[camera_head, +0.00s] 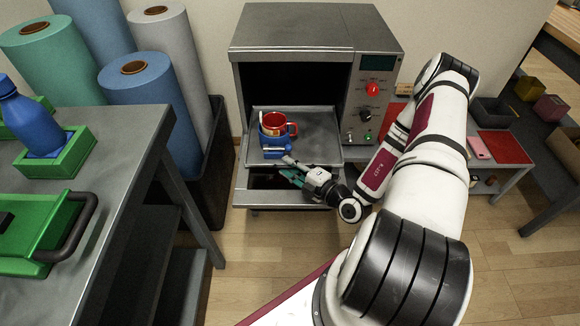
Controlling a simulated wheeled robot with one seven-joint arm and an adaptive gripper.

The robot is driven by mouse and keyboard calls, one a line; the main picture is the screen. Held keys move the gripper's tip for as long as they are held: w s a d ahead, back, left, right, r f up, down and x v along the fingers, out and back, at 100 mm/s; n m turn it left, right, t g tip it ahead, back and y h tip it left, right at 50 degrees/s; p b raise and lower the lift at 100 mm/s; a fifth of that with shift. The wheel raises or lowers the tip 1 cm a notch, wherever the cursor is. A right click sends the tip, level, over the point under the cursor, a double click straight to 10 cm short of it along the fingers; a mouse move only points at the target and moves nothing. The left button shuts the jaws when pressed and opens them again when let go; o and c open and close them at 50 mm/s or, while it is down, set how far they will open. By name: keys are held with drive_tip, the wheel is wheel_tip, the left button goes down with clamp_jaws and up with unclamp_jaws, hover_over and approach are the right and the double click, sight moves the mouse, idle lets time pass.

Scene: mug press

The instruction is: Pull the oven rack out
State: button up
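The grey oven (315,25) stands against the back wall with its dark front opening facing me. The oven rack (318,130) is a flat grey tray that sticks out of the opening. A red mug (277,122) sits on it in a blue holder (271,150). My gripper (285,167) is at the rack's front edge, low and right of the mug. Its two fingers look parted and point left. The picture is too small to tell whether they touch the rack.
A dark opening (270,181) lies below the rack. The control panel (372,100) has red and black knobs. A metal table (120,150) with a green holder and blue bottle stands left. Upright rolls (155,95) stand between. A low shelf with red mats (503,147) is right.

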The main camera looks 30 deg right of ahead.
drive_tip(key=v, duration=1.2)
idle(0.6)
